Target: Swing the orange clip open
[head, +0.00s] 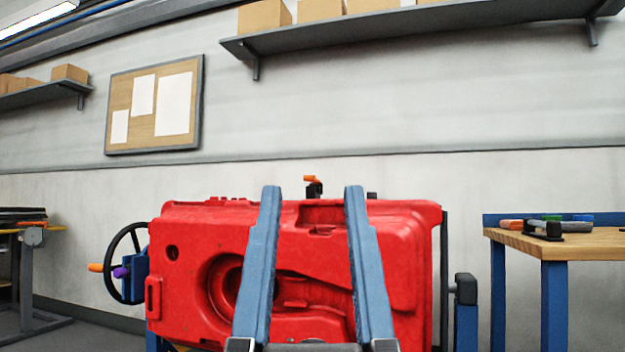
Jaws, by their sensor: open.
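The orange clip (310,179) sits on a small black mount at the top edge of a large red tank (195,232). Two long blue fingers of my gripper (312,190) rise from the bottom of the head view in front of the tank. They are spread apart, with nothing held between them. In the picture the clip shows between and slightly above the two fingertips. The depth gap between fingertips and clip cannot be told. The fingers hide parts of the tank's front.
A black handwheel (124,263) with an orange knob stands at the tank's left. A wooden workbench (575,243) with tools and blocks is at the right. A shelf (420,28) with boxes and a pinboard (154,104) are on the wall. Space above the tank looks clear.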

